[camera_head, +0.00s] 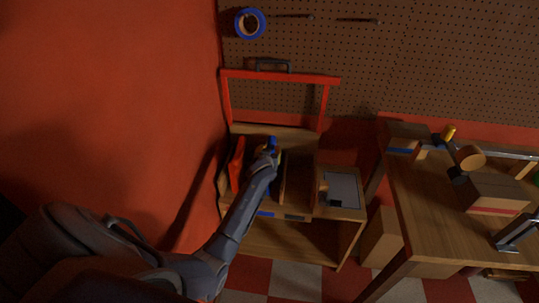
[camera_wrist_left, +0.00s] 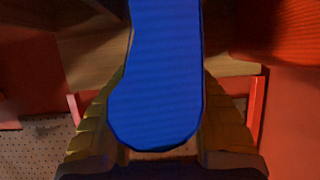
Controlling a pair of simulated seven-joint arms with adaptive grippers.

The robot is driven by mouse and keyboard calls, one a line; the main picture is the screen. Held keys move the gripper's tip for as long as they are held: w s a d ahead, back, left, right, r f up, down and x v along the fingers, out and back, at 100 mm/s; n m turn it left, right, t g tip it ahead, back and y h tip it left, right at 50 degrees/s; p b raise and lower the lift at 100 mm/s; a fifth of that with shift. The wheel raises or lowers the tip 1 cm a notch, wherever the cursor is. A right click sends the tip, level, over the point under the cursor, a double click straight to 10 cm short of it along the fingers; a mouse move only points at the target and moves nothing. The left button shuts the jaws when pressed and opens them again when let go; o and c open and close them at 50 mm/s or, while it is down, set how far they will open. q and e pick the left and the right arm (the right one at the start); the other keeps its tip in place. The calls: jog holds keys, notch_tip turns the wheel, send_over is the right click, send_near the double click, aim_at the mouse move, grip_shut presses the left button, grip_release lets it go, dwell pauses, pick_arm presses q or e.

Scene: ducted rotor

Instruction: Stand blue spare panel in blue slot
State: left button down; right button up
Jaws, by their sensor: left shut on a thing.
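The blue spare panel (camera_wrist_left: 160,75) fills the middle of the left wrist view, with a rounded near end. My left gripper (camera_wrist_left: 158,140) is shut on it, with one ribbed yellowish finger on each side. In the head view the blue panel (camera_head: 273,142) shows only as a small patch at my left gripper (camera_head: 267,151), over the wooden rack on the bench. A blue label (camera_head: 265,213) is on the rack's front edge. The blue slot itself is mostly hidden behind my left arm, so I cannot tell whether the panel is in it. My right gripper is not in view.
A red panel (camera_head: 237,164) stands at the rack's left, close to my gripper. A wooden box with a grey top (camera_head: 342,188) is to the right. A red frame (camera_head: 279,76) rises behind the rack. A second table (camera_head: 430,220) with blocks stands further right.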

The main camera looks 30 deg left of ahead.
pick_arm(q)
jog(key=shift+f, duration=0.9)
jog(key=c, duration=0.9)
grip_release()
